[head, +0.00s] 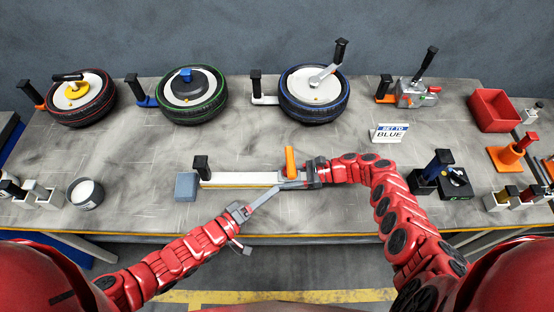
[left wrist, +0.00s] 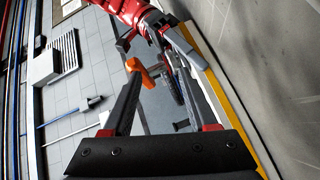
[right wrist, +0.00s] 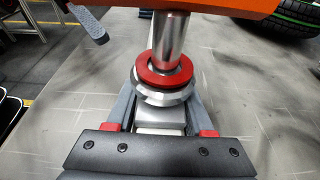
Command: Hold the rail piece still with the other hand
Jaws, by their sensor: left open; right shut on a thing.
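The rail piece (head: 240,179) is a long white bar with a yellowish front edge, lying left to right near the table's front. A grey block (head: 186,186) and a black grip (head: 201,166) are at its left end. An upright orange handle (head: 290,161) stands at its right end. My right gripper (head: 300,183) is shut at the base of that handle; the right wrist view shows its fingers around a silver post with a red ring (right wrist: 165,70). My left gripper (head: 276,188) is open at the rail's front side, near the right gripper. The orange handle also shows in the left wrist view (left wrist: 143,72).
Three tyres (head: 82,97) stand along the back. A grey cup (head: 85,192) is at the left, a "set to blue" sign (head: 389,133) right of centre, and a black box with a blue-handled tool (head: 455,182) at the right. A red bin (head: 494,110) stands back right.

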